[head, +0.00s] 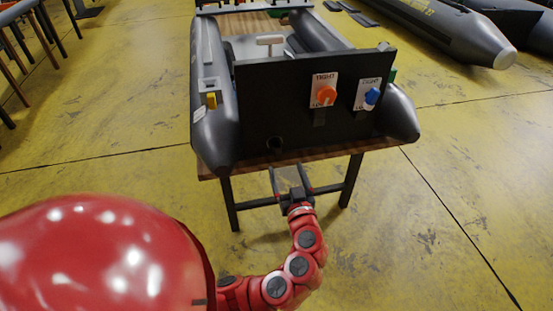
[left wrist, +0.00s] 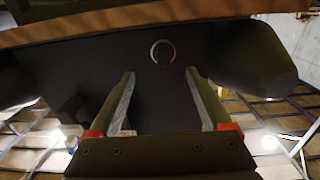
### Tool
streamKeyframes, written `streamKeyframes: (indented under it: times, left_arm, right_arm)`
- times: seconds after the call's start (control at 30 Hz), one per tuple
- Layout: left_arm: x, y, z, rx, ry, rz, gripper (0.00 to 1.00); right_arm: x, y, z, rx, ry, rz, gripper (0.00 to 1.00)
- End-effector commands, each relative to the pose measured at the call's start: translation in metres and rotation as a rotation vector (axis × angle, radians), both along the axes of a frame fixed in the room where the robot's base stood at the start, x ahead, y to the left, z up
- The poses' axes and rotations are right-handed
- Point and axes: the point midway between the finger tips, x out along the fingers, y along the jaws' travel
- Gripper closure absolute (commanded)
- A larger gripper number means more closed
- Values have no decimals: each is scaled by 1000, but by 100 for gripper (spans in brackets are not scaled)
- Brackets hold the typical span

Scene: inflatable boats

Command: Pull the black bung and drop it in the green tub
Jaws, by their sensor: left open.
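The black bung, or the drain opening where it sits, shows as a small dark round spot (head: 275,143) low on the black transom (head: 290,105) of a grey inflatable boat. In the left wrist view it is a dark disc with a pale rim (left wrist: 162,52); I cannot tell how far it sticks out. My left gripper (head: 287,167) is open and empty, just in front of and below it. In the left wrist view the fingers (left wrist: 160,76) stand apart, with the disc beyond their tips. A green piece (head: 392,75) shows behind the transom's right edge; I cannot tell whether it is the tub. My right gripper is out of view.
The boat rests on a wooden-topped table (head: 305,154) with dark legs. An orange knob (head: 326,95) and a blue knob (head: 372,96) are on the transom, well above my gripper. Grey tubes flank it. Yellow floor around the table is mostly clear.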

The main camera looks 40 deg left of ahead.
Motion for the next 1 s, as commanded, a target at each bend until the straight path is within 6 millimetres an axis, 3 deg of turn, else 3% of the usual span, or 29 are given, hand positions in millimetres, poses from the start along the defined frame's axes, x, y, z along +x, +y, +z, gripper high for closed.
streamKeyframes:
  times: [0.53, 0.87, 1.0]
  left_arm:
    - [1, 8, 4, -7, -13, 21, 18]
    - [29, 43, 5, -7, -8, 24, 18]
    - [41, 56, -1, -9, -15, 21, 18]
  right_arm:
    - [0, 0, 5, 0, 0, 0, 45]
    - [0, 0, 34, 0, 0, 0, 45]
    - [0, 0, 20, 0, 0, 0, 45]
